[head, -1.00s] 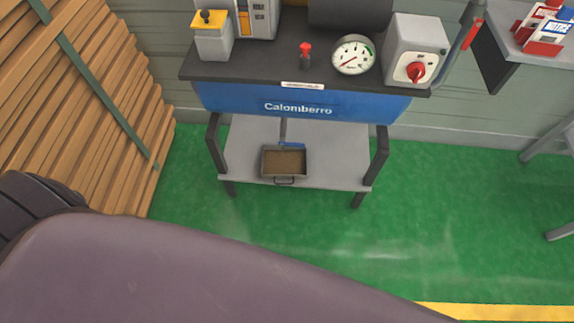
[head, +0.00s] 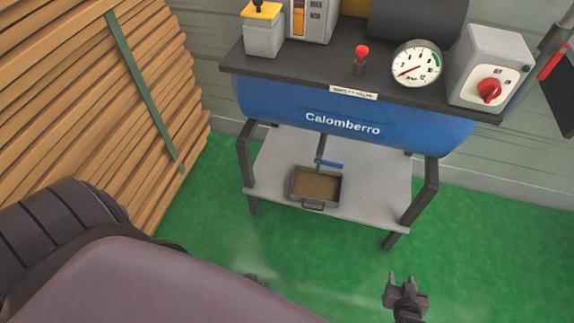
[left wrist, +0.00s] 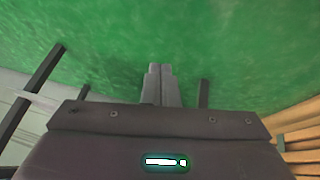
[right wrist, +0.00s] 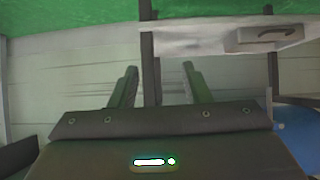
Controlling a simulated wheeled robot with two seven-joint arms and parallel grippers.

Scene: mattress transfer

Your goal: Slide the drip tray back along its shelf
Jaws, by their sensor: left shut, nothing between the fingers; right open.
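The drip tray (head: 301,198) is a shallow grey rectangular pan with a brown inside and a handle at its front. It sits on the light grey shelf (head: 376,188) under the blue tank, close to the front edge. The tray also shows in the right wrist view (right wrist: 245,42), beyond the fingers and to their right. My right gripper (head: 401,276) is open and empty, in front of the stand and to the right of the tray, not touching it. My left gripper (left wrist: 160,68) is shut and empty over green floor in the left wrist view.
The blue tank (head: 290,108) hangs over the shelf, with a blue-handled drain valve (head: 328,164) just behind the tray. Dark stand legs (head: 421,196) flank the shelf. Stacked planks (head: 110,130) stand at the left. The green floor in front is clear.

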